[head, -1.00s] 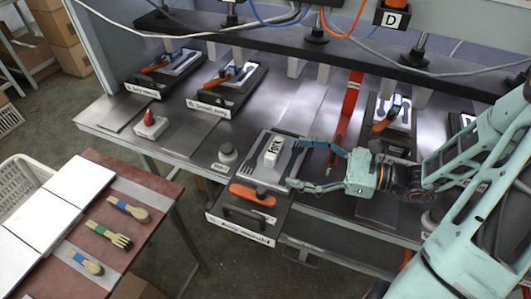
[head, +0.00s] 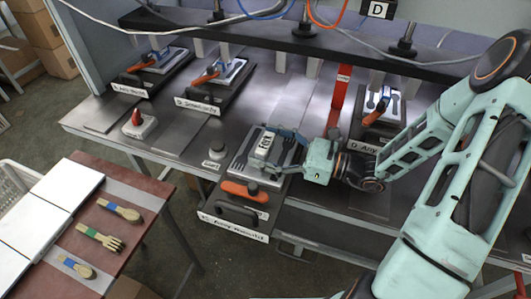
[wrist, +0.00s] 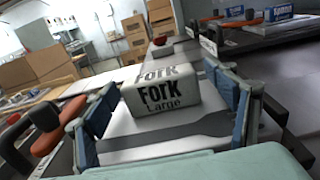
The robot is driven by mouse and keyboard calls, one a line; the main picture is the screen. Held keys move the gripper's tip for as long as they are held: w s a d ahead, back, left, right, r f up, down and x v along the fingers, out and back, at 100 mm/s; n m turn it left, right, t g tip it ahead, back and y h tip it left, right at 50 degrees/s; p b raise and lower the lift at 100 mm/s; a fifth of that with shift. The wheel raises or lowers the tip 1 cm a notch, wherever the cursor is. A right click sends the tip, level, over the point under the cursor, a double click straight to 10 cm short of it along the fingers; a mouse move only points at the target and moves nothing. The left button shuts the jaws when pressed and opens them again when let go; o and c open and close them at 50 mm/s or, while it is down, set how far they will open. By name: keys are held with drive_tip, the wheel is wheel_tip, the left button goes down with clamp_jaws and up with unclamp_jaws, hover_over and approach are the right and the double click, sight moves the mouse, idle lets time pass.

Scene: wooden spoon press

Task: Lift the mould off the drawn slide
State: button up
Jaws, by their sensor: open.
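The mould is a grey plate (head: 242,167) with dark fork outlines and a white block on top (head: 263,146). It lies on the drawn slide (head: 232,214), which sticks out from the bench front and has an orange lever (head: 244,192). In the wrist view the block (wrist: 160,95) reads "Fork Large". My gripper (head: 266,149) is open, with one finger on each side of the block. In the wrist view, gaps show between the block and both fingers (wrist: 168,110). The far side of the block is hidden.
Other slides with moulds stand at the back left (head: 211,86) and right (head: 381,107) under a dark beam (head: 300,38). A red upright (head: 340,88) stands behind my gripper. A red-topped table (head: 120,195) with wooden utensils is at left. A red button box (head: 139,123) sits on the bench.

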clamp_jaws()
drive_tip(key=shift+r, duration=0.1)
idle(0.6)
drive_tip(key=shift+r, duration=0.85)
drive_tip(key=s+r+p, duration=1.1)
drive_tip(key=s+p, duration=0.3)
drive_tip(key=p, duration=0.2)
drive_tip(key=shift+a+r, duration=0.15)
drive_tip(key=shift+a, duration=0.15)
